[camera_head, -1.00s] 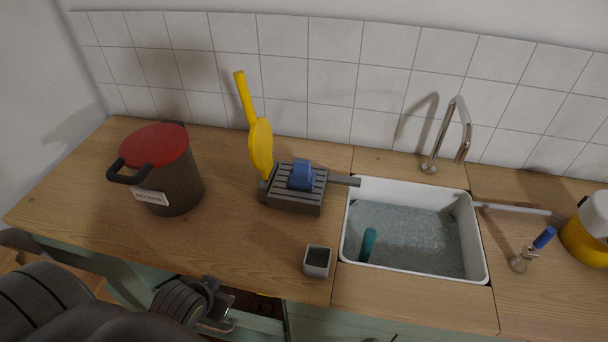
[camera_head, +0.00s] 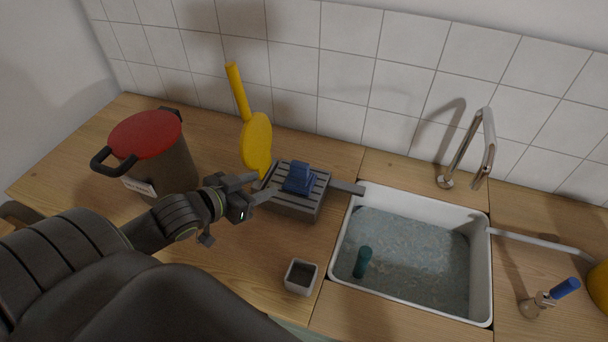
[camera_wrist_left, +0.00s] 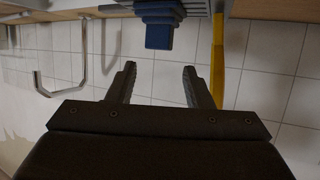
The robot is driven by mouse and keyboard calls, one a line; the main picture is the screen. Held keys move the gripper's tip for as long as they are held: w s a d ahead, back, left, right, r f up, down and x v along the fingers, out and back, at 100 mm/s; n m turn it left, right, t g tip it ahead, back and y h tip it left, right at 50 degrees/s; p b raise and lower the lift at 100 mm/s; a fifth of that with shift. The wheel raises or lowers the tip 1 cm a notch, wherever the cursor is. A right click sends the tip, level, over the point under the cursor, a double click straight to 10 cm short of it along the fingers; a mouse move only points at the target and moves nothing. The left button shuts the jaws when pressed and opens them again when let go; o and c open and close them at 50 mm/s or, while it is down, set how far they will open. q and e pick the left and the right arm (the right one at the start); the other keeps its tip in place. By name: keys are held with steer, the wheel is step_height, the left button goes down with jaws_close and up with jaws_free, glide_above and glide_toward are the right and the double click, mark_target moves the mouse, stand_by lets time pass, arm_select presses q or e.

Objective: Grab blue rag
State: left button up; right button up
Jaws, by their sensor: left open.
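The blue rag (camera_head: 299,179) lies folded on top of a grey slatted rack (camera_head: 292,206) on the wooden counter. In the left wrist view the blue rag (camera_wrist_left: 159,30) shows at the top, beyond the fingertips and a little left of the middle of the gap. My left gripper (camera_head: 262,187) is open and empty, just left of the rack and apart from the rag. In the left wrist view the left gripper (camera_wrist_left: 158,78) shows both fingers spread with nothing between them. My right gripper is not in view.
A yellow paddle-shaped thing (camera_head: 256,142) stands upright close behind the gripper. A dark pot with a red lid (camera_head: 148,137) is to the left. A small grey cup (camera_head: 301,277) stands in front. A water-filled white sink (camera_head: 480,268) with a tap (camera_head: 465,150) lies right.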

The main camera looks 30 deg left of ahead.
arm_select(q)
glide_toward(296, 168)
steer(key=w+f, duration=0.1)
steer(key=x, duration=0.6)
steer(key=shift+w+d+f, duration=0.15)
steer(key=shift+w+f, duration=0.05)
steer(key=x, duration=0.1)
steer(key=p+x, duration=0.1)
steer(key=x, duration=0.3)
steer(key=shift+w+r, duration=0.1)
steer(key=shift+r, duration=0.3)
steer(key=shift+w+f+p, duration=0.15)
steer(key=shift+w+p, duration=0.1)
steer(key=shift+p, duration=0.05)
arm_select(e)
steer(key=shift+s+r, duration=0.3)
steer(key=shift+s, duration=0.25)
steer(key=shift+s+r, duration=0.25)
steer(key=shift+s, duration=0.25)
arm_select(q)
jaws_close()
